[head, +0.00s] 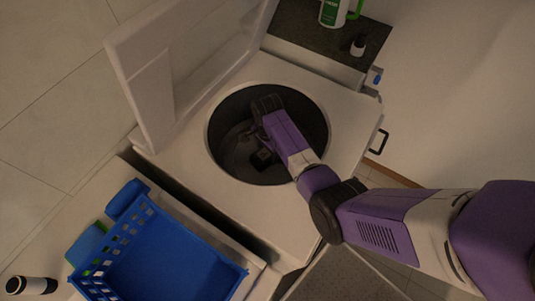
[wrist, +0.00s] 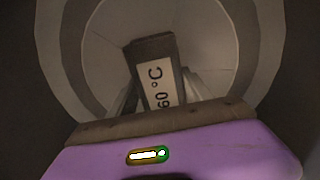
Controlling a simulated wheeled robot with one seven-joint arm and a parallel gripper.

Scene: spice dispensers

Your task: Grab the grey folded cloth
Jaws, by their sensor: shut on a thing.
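The grey folded cloth (wrist: 152,48) shows in the wrist view as a dark grey-brown block with a pale label reading "60 °C". My gripper (wrist: 160,95) is shut on it, with the fingers on its two sides. Its lower end is hidden behind my wrist. In the head view my gripper (head: 256,140) reaches down into the round dark drum of a white top-loading washer (head: 345,125). A small dark shape with a lighter patch (head: 264,156) shows at the fingers there, too dim to make out clearly.
The washer's white lid (head: 180,75) stands open at upper left. The drum's rim (head: 213,150) surrounds my gripper. A blue basket (head: 165,262) is at lower left, with a dark-and-white bottle (head: 32,285) beside it. A green-and-white container (head: 333,12) and a small bottle (head: 358,45) stand on a dark top behind.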

